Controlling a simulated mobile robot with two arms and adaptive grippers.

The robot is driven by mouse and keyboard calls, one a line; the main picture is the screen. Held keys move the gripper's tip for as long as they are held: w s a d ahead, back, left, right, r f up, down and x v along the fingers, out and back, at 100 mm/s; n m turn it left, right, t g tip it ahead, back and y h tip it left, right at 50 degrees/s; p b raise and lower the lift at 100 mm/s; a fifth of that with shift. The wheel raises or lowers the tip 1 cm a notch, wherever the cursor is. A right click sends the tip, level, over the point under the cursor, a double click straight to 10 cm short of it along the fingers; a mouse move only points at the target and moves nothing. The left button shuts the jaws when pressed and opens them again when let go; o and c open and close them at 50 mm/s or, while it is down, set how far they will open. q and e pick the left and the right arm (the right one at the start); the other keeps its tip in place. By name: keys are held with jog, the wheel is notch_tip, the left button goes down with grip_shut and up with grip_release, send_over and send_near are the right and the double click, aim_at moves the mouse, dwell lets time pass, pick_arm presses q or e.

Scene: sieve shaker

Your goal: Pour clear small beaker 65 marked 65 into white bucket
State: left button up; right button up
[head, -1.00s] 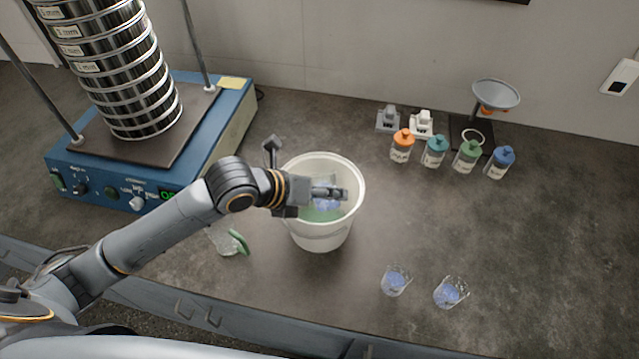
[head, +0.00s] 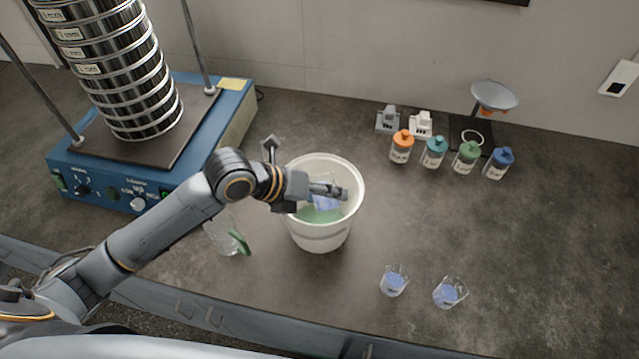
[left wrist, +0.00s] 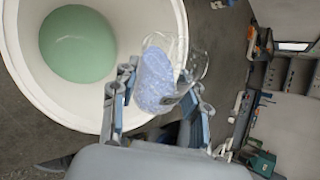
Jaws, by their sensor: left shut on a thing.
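The white bucket (head: 322,236) stands on the bench in the middle of the head view, with a green layer on its bottom. It also fills the upper left of the left wrist view (left wrist: 155,15). My left gripper (head: 330,190) is over the bucket's opening, shut on a clear small beaker (left wrist: 160,75). The beaker holds bluish granular material and looks tilted in the left wrist view; its marking is not readable. In the head view the gripper partly hides the beaker (head: 326,203). My right gripper is not in view.
Two clear beakers with blue contents, one (head: 394,281) beside the other (head: 450,292), stand right of the bucket. A clear jug with a green handle (head: 240,242) is at its left. The sieve shaker (head: 150,150) stands behind left; several bottles (head: 434,152) stand behind right.

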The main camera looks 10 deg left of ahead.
pick_arm(q)
jog(key=shift+r+g+p, duration=0.25)
jog(key=shift+g+p, duration=0.05)
jog(key=shift+p, duration=0.1)
jog(key=shift+f+n+g+h, duration=0.4)
jog(key=shift+n+g+h, duration=0.1)
jog(key=shift+n+h, duration=0.1)
dwell(1.2)
jog(key=shift+r+n+g+h+p, duration=0.35)
jog(key=shift+g+p, duration=0.25)
jog(key=shift+p, duration=0.6)
dwell(1.3)
jog(key=shift+r+n+g+h+b, duration=0.35)
jog(key=shift+g, duration=0.15)
dwell(1.7)
jog(key=shift+r+g+b, duration=0.15)
jog(key=shift+g+b, duration=0.15)
jog(key=shift+b, duration=0.05)
dwell(0.7)
